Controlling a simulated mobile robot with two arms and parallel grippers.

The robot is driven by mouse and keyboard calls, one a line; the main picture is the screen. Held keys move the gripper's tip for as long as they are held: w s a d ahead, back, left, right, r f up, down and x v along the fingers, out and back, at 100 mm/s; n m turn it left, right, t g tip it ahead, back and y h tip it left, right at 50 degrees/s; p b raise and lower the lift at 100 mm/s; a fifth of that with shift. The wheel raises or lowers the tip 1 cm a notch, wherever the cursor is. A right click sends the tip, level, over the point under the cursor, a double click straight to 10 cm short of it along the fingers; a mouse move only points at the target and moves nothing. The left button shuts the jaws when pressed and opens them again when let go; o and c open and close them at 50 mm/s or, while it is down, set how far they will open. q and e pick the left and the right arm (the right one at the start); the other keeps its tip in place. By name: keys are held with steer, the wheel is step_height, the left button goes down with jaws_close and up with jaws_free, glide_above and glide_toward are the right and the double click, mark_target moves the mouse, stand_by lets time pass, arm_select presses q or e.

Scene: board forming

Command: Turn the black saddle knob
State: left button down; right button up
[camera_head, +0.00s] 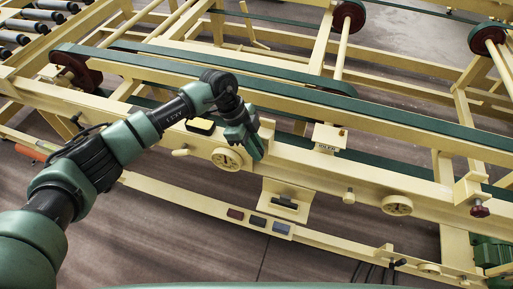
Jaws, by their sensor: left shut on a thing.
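My left gripper (255,148) is at the cream front beam (330,171), just right of a round cream handwheel (227,159). Its green fingers point down and are shut on a small part that they hide. I cannot make out a black saddle knob between them. A cream block (267,128) stands just right of the gripper. Farther right, a dark red knob (480,211) hangs under a cream bracket. My right gripper is not in view.
A cream plate with a black handle (285,203) sits below the beam, near small switches (258,221). Another handwheel (397,205) is farther right. Green belts (330,98) run behind the gripper. Open floor (190,235) lies in front.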

arm_select(q)
steer(key=h+b, duration=0.1)
steer(key=g+h+b, duration=0.1)
steer(key=shift+w+a+f+h, duration=0.15)
steer(key=shift+a+f+h, duration=0.05)
steer(key=shift+a+h, duration=0.1)
steer(key=shift+a+g+h+b, duration=0.15)
steer(key=shift+g+h+b, duration=0.15)
steer(key=shift+h+b, duration=0.65)
steer(key=shift+w+h+b, duration=0.1)
steer(key=shift+h+b, duration=0.45)
steer(key=shift+h, duration=0.1)
steer(key=shift+a+r+g, duration=0.1)
steer(key=shift+g, duration=0.2)
steer(key=shift+h, duration=0.3)
steer(key=c, duration=1.6)
jaws_free()
